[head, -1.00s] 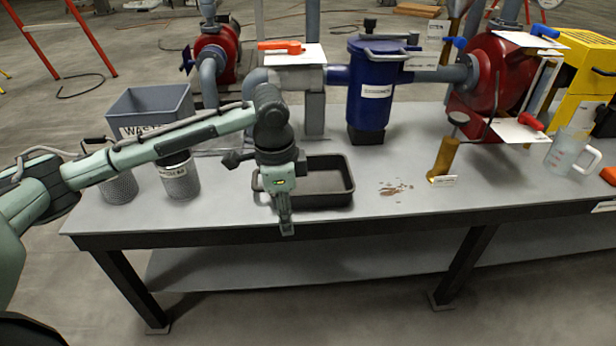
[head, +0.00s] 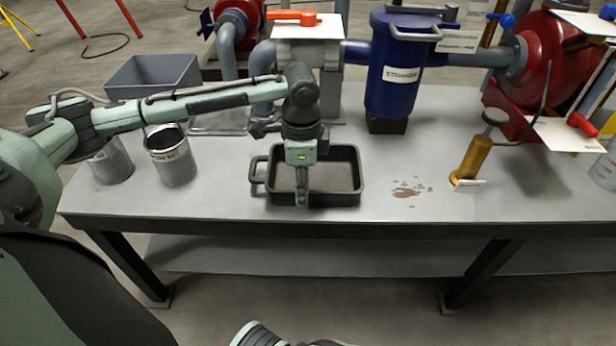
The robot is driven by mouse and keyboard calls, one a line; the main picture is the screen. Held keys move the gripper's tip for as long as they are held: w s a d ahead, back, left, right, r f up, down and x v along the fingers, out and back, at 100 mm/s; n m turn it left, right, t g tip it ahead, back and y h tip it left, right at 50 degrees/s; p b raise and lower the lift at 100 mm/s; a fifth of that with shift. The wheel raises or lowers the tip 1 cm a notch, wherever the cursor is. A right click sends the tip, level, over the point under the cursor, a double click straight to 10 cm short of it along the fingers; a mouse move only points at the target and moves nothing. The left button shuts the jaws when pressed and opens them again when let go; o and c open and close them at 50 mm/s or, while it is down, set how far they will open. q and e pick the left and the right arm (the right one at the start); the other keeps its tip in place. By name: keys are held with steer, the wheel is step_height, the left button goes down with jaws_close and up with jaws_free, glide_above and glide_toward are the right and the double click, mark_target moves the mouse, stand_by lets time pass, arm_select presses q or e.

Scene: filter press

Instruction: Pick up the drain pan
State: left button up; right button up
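The drain pan is a dark, shallow rectangular tray (head: 340,199) with a loop handle on its left end. It stands on the grey workbench (head: 400,222), near the front edge, left of a brown spill. My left gripper (head: 302,200) points down over the pan's left half, its fingers in front of the pan's near wall. I cannot tell whether the fingers touch the pan or straddle its rim. The fingers look close together, seen edge-on, so their opening does not show. Of my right arm only a part shows at the bottom edge; its gripper is not in view.
A blue filter housing (head: 391,75) stands behind the pan. A brass hand pump (head: 472,158) and the brown spill (head: 411,187) are to the right.

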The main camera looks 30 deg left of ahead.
arm_select(q)
step_height(320, 180, down, 2)
steer(key=shift+f, duration=0.1)
jaws_close()
stand_by(0.4)
